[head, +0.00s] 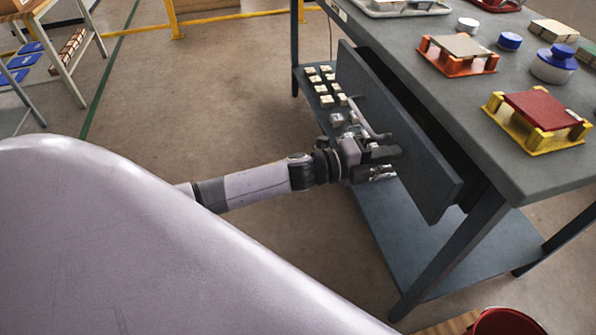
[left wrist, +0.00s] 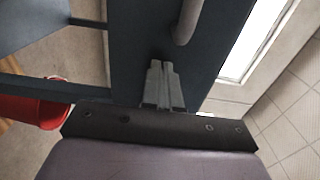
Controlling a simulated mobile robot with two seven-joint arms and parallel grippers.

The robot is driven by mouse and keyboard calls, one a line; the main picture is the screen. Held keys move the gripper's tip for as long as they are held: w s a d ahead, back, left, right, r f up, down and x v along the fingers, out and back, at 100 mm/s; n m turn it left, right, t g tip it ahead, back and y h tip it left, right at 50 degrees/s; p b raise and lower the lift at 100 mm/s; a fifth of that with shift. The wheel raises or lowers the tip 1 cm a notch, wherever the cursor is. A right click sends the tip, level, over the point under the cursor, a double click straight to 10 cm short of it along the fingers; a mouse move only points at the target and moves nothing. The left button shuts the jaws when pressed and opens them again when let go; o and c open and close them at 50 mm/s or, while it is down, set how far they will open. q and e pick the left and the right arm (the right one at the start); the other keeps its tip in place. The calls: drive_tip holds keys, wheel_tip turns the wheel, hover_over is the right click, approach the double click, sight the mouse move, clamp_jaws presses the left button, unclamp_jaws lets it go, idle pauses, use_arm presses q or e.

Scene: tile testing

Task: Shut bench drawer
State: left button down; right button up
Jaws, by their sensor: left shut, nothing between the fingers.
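The bench drawer (head: 425,165) is partly open, its flat blue-grey front standing out from the bench (head: 480,115) with a dark gap behind its top edge. A pale bar handle (head: 368,118) is on the front; it also shows in the left wrist view (left wrist: 188,22). My left gripper (head: 392,154) is at the drawer front, beside the handle's near end. In the left wrist view its fingers (left wrist: 163,85) are together with nothing between them, pointing at the front panel. I cannot tell whether the tips touch it. My right gripper is not in view.
Tile stands, orange (head: 462,68) and yellow (head: 552,143), and a blue-lidded jar (head: 553,65) stand on the bench top. Small pale blocks (head: 322,88) lie on the lower shelf (head: 385,215). A red bucket (head: 505,322) stands on the floor near the bench. Floor left of the drawer is clear.

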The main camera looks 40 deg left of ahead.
use_arm(q)
drive_tip(key=b+x, duration=0.2)
drive_tip(key=x, duration=0.4)
drive_tip(key=shift+w+d+f, duration=0.1)
drive_tip(key=shift+w+d, duration=0.15)
drive_tip(key=shift+r, duration=0.25)
drive_tip(key=shift+w+r, duration=0.1)
drive_tip(key=shift+r, duration=0.05)
